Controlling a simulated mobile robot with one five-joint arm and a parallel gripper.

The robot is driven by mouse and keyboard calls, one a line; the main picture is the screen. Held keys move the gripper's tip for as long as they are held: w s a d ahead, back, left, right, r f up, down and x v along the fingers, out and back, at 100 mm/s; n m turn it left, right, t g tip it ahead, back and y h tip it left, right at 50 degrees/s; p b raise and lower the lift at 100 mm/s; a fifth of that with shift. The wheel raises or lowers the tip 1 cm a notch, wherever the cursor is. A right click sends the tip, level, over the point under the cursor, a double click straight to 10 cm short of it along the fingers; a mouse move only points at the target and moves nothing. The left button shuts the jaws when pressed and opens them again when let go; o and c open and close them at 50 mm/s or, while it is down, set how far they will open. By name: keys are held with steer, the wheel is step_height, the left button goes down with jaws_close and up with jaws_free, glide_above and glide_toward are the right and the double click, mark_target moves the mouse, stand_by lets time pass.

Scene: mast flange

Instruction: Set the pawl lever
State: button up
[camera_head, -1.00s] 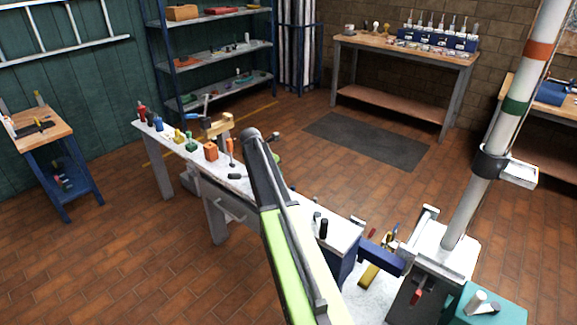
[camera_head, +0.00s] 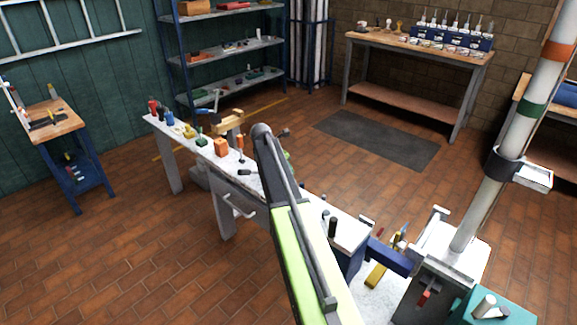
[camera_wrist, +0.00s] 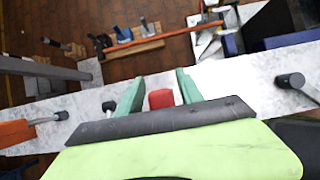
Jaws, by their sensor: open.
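A small red-handled lever (camera_head: 424,297) shows on the dark block at the foot of the white mast (camera_head: 490,205) in the head view. I cannot tell for certain whether it is the pawl lever. My gripper (camera_wrist: 158,82) shows in the wrist view with two green fingers apart over the pale bench. A red block-like thing (camera_wrist: 161,98) shows between the fingers, its lower part hidden by my dark gripper edge. I see no contact with the fingers. In the head view my arm hides most of the gripper, which is away from the mast.
A long pale bench (camera_head: 345,232) carries several small tools and an orange block (camera_head: 221,147). A shelf rack (camera_head: 225,52) and a worktable (camera_head: 420,52) stand behind. The left floor is open.

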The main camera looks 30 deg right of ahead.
steer(key=p+v, duration=1.4)
steer(key=v, duration=0.3)
steer(key=shift+p, duration=0.4)
steer(key=shift+r, duration=0.15)
